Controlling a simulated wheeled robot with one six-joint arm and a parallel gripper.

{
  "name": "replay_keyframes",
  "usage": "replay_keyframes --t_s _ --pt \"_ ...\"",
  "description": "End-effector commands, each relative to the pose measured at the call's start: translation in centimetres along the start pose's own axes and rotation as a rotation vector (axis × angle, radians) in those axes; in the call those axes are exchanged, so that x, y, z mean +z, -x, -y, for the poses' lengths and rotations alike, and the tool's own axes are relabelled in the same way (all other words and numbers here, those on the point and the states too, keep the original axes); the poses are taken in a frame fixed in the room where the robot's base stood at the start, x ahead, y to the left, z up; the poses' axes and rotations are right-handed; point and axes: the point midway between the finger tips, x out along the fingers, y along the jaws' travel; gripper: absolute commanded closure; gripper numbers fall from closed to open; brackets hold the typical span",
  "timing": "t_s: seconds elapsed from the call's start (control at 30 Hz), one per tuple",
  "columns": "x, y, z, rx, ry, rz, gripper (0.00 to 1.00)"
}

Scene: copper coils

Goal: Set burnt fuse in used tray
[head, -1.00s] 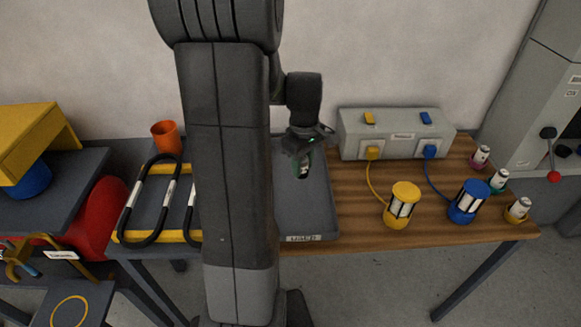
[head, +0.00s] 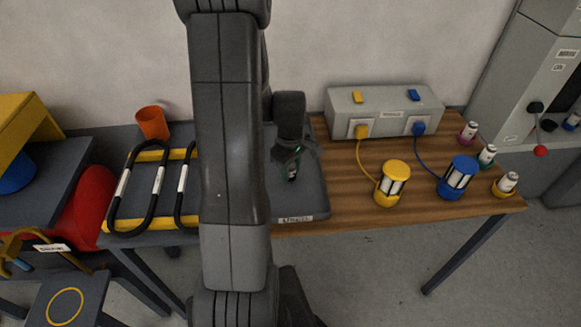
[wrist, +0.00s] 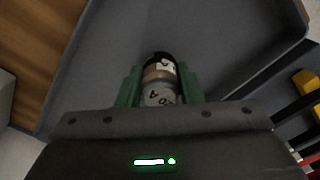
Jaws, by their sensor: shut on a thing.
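The burnt fuse (wrist: 159,85) is a small pale cylinder with a dark, blackened end and a brownish band. My gripper (wrist: 158,88) is shut on it, with green fingers on both sides. In the head view my gripper (head: 291,170) is over the grey used tray (head: 312,190), low above its floor. The tray has a label on its front edge and also fills the wrist view behind the fuse (wrist: 215,35). I cannot tell whether the fuse touches the tray floor. My arm hides the tray's left part in the head view.
A grey box (head: 385,112) has cords to a yellow lantern (head: 392,184) and a blue lantern (head: 457,178). Several small fuses stand at the table's right end.

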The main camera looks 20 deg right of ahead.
Motion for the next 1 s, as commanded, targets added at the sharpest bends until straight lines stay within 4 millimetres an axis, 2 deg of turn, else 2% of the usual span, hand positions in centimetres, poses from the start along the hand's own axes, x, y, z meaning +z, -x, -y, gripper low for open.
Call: replay_keyframes --t_s 0.27,0.3,0.37,0.4,0.77,0.87,1.0 --pt "0.0 -0.5 0.0 0.000 0.000 0.000 0.89" --pt "0.0 -0.3 0.0 0.000 0.000 0.000 0.59" --pt "0.0 -0.3 0.0 0.000 0.000 0.000 0.47" --pt "0.0 -0.3 0.0 0.000 0.000 0.000 0.45" --pt "0.0 0.3 0.0 0.000 0.000 0.000 0.45" --pt "-0.1 1.3 -0.1 0.003 0.000 -0.003 0.45" --pt "-0.1 3.9 -0.1 0.005 0.000 -0.004 0.45"
